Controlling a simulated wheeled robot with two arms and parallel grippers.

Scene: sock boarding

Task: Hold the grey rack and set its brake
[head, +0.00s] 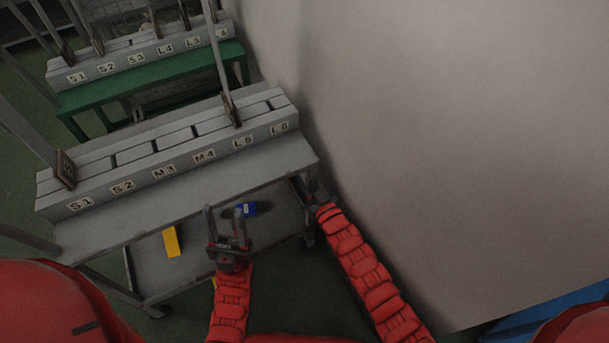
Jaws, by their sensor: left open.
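The grey rack (190,205) stands in the middle left, with a labelled block along its top reading S1, S2, M3, M4, L5, L6. My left gripper (227,222) is open and empty, in front of the rack's front edge and over its lower shelf in the picture. My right gripper (316,198) is at the rack's right end, by the end frame near the wall; its fingers are too dark and small to read. A caster (157,309) shows at the rack's near left foot. I cannot make out the brake.
A green rack (150,78) with a similar labelled block stands behind. A large pale wall (450,130) closes off the right side. Dark green floor shows at the left.

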